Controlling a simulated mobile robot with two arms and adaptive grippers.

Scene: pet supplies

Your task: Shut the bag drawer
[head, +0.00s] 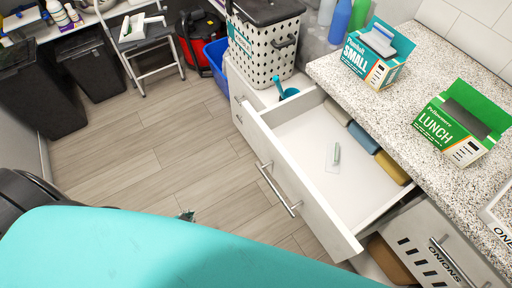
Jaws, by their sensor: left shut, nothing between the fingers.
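The bag drawer (300,193) is pulled out under the speckled counter, its white front and long bar handle (278,190) facing the floor area. Inside are a small clear packet (333,158) and several rolled or boxed items along the back, among them a blue one (363,137) and a yellow one (392,168). Only the tip of my left gripper (186,215) shows, past the edge of my teal arm. It is shut and empty, to the left of the drawer front and apart from it. My right gripper is not in view.
A SMALL box (372,62) and a LUNCH box (455,135) stand on the counter above. An ONIONS bin (425,245) sits below right of the drawer. A white perforated basket (262,50) and a teal scoop (287,92) are behind it.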

